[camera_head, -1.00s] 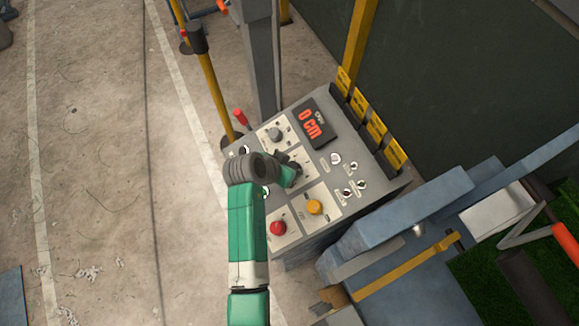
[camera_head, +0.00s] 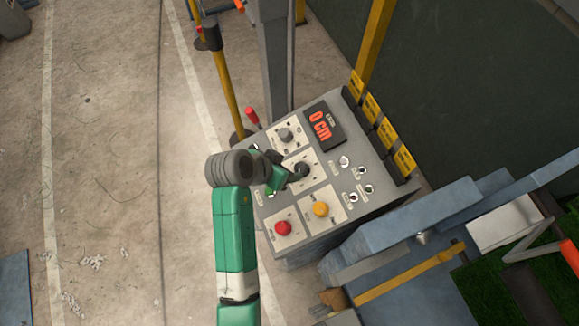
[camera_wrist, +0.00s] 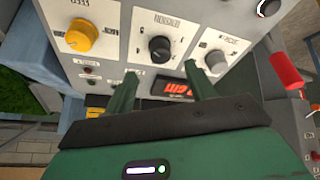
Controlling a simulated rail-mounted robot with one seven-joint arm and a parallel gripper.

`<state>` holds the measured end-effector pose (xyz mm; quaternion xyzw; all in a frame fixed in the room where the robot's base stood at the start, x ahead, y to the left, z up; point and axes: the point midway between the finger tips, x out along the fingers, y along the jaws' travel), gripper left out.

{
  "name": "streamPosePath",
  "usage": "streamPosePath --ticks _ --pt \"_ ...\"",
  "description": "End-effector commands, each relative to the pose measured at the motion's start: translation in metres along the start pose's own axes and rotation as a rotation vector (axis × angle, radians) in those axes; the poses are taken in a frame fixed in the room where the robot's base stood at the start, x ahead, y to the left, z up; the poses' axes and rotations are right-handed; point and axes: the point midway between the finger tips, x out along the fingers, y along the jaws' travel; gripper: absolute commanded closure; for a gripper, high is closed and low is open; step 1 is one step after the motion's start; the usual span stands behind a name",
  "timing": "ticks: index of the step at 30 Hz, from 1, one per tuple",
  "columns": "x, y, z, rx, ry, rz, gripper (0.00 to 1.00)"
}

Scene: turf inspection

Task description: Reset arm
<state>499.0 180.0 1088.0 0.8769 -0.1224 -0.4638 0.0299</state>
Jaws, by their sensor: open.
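My green arm reaches up the head view to the left side of a grey control panel (camera_head: 345,225). My gripper (camera_wrist: 160,68) is open, its two green fingers apart with nothing between them. In the wrist view a black knob (camera_wrist: 160,47) on a white plate is just beyond the fingertips, with a gap. The same middle knob (camera_head: 302,168) shows in the head view right of the gripper (camera_head: 281,179). The fingertips are hard to make out there.
Concrete floor (camera_head: 110,180) is open further left.

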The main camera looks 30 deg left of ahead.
Motion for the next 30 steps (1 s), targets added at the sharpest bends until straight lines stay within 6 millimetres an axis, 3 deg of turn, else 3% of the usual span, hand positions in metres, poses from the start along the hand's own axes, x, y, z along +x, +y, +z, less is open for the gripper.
streamPosePath --ticks 15,17,20,23,27,30 --pt "0.000 0.000 0.000 0.000 0.000 0.000 0.45" --pt "-0.008 0.002 -0.014 0.009 0.021 -0.021 0.45" --pt "-0.040 0.011 -0.070 0.044 0.116 -0.104 0.45" --pt "-0.091 0.032 -0.144 0.080 0.277 -0.209 0.45" --pt "-0.174 0.075 -0.234 0.119 0.529 -0.311 0.45" --pt "-0.239 0.114 -0.284 0.137 0.721 -0.352 0.45"
